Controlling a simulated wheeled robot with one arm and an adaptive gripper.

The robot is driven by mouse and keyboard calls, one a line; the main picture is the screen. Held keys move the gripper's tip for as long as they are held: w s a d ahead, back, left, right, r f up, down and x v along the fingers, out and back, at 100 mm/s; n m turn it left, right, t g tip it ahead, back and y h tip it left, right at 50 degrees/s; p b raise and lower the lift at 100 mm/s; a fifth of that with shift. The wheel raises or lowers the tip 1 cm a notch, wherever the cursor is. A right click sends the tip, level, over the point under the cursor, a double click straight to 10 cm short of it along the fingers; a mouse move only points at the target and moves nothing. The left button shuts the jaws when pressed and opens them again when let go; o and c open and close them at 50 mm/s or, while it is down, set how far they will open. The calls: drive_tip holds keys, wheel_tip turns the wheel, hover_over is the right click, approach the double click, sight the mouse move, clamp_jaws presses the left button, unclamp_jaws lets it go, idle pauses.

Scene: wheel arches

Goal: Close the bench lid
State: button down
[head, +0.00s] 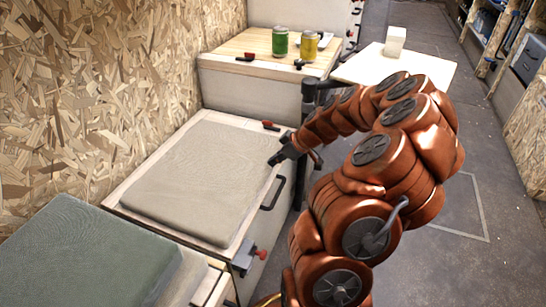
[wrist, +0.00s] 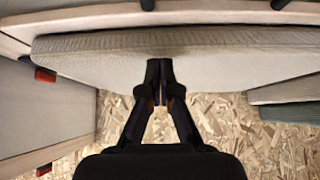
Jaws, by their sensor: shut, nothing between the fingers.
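The bench lid (head: 124,193) is a pale wooden panel with a grey-beige cushion (head: 200,175) on top. It lies flat or nearly flat on its white bench box; I cannot tell whether a small gap remains. My gripper (head: 277,158) is at the cushion's right edge, near its upper right corner. In the wrist view my gripper (wrist: 160,66) has its fingers together, empty, with the tips over or against the cushion (wrist: 225,62); contact is unclear. A black handle (head: 273,193) is on the box front.
Red-tipped clamps (head: 270,126) sit at the lid's corners. A wooden-topped box (head: 240,72) with a green can (head: 280,42) and a yellow can (head: 309,46) stands behind. A green cushion (head: 85,255) is nearer. The chipboard wall (head: 80,90) is left; open floor lies right.

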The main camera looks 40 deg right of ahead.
drive_tip(key=shift+s+d+f+b, duration=0.15)
drive_tip(key=shift+f+b, duration=0.25)
drive_tip(key=shift+f, duration=0.55)
drive_tip(key=shift+f, duration=0.15)
drive_tip(key=w+r+p+v, duration=0.1)
drive_tip(key=p+v, duration=0.1)
drive_tip(key=v, duration=1.1)
drive_tip(key=shift+a+r, duration=0.3)
drive_tip(key=shift+a, duration=0.05)
drive_tip(key=shift+r+p, duration=0.1)
drive_tip(key=shift+p, duration=0.2)
